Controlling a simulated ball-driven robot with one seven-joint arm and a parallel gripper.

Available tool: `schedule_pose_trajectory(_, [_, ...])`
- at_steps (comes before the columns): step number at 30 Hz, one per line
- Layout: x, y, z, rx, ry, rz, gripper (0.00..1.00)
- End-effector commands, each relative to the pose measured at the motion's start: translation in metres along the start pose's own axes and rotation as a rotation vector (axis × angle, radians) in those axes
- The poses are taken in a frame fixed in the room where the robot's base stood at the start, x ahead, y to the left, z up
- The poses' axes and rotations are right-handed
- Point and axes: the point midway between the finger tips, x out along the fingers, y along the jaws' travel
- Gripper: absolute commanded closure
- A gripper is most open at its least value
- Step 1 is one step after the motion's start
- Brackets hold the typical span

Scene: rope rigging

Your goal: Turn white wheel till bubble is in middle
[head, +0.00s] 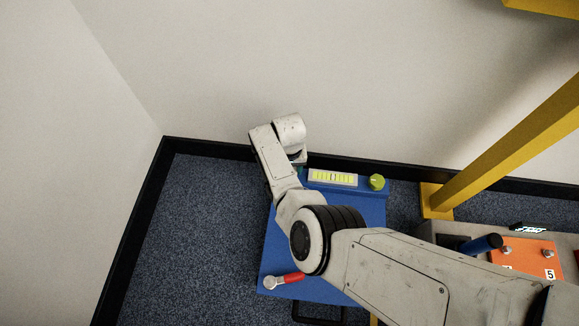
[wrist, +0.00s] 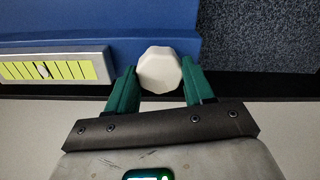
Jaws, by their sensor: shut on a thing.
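The white wheel (wrist: 160,70) is a faceted knob in the wrist view, between the two green fingers of my gripper (wrist: 155,86). My gripper is shut on it. In the head view my arm hides the wheel. The level (head: 333,178) has a yellow-green vial with dark tick marks and lies along the back of the blue bench (head: 350,215). In the wrist view the level (wrist: 52,69) is left of the wheel, and a pale bubble (wrist: 43,70) shows near the middle of the vial's visible part. The bubble is small and hard to place exactly in the head view.
A yellow-green knob (head: 377,182) stands right of the level. A red-handled lever (head: 286,281) is at the bench's front left. A yellow post (head: 505,150) and an orange panel (head: 525,257) are to the right. A wall rises close behind the bench.

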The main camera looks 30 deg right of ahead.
Motion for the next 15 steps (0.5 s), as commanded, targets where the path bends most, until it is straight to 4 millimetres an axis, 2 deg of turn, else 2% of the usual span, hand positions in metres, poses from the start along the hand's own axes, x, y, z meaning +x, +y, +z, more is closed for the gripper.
schedule_pose_trajectory(1, [-0.0014,0.0009,-0.0018,0.002,0.004,0.002,0.45])
schedule_pose_trajectory(8, [-0.0005,0.0007,-0.0006,0.002,0.001,0.001,0.23])
schedule_pose_trajectory(15, [-0.0007,0.0005,0.0001,0.002,0.0,0.001,0.22])
